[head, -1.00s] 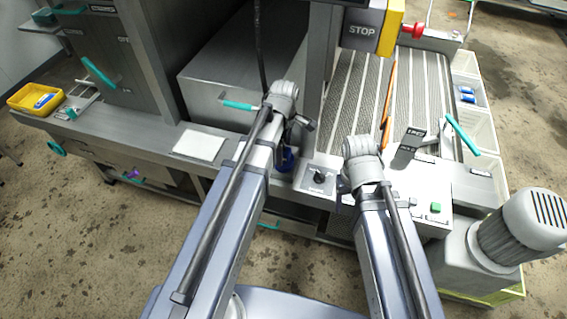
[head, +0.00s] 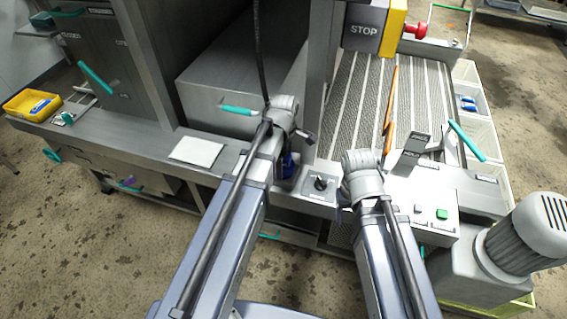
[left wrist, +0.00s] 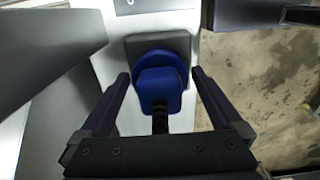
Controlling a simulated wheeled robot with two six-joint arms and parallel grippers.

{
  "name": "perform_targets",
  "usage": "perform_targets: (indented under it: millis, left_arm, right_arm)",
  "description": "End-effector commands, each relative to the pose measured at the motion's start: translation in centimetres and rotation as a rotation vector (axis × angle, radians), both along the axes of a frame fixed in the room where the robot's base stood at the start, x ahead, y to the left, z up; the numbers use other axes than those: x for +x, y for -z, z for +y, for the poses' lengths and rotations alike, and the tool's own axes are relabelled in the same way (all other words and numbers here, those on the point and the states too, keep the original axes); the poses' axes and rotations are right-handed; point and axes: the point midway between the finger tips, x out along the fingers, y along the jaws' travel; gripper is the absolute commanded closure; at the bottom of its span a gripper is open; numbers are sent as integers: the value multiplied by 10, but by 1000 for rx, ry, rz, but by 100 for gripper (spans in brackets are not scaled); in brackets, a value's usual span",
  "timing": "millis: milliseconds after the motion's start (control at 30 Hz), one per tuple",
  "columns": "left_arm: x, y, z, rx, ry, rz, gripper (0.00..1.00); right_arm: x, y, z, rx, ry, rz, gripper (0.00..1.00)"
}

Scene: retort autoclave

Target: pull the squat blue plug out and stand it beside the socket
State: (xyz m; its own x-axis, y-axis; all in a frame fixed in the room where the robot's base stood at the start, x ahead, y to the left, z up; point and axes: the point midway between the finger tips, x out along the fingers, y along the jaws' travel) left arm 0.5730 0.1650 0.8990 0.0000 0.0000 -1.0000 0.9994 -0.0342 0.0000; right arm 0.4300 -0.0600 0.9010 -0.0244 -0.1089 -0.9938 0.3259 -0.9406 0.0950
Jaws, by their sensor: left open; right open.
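The squat blue plug (left wrist: 160,88) sits at a dark grey square socket block (left wrist: 184,42) in the left wrist view. It has a round flange and a blocky grip with a black stem or cable. My left gripper (left wrist: 161,76) is open, with one finger on each side of the plug and gaps showing between. In the head view the plug (head: 288,166) shows only partly, behind my left wrist; the left gripper (head: 284,150) is mostly hidden there. My right gripper (head: 341,205) is largely hidden under its wrist, over the front panel.
A panel with a black knob (head: 320,184) lies just right of the plug. A control box with a green button (head: 442,213) and a slotted conveyor (head: 350,95) are further right. A white plate (head: 196,151) lies on the ledge to the left.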

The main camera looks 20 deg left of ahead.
Motion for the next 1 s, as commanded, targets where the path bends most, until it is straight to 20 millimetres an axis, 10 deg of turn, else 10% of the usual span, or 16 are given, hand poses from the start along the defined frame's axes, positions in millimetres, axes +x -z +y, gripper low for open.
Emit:
perform_targets:
  millis: [367,1000]
  left_arm:
    - [0,0,0,0,0,0,1]
    - [0,0,0,0,0,0,73]
  right_arm:
    - [0,0,0,0,0,0,35]
    - [0,0,0,0,0,0,35]
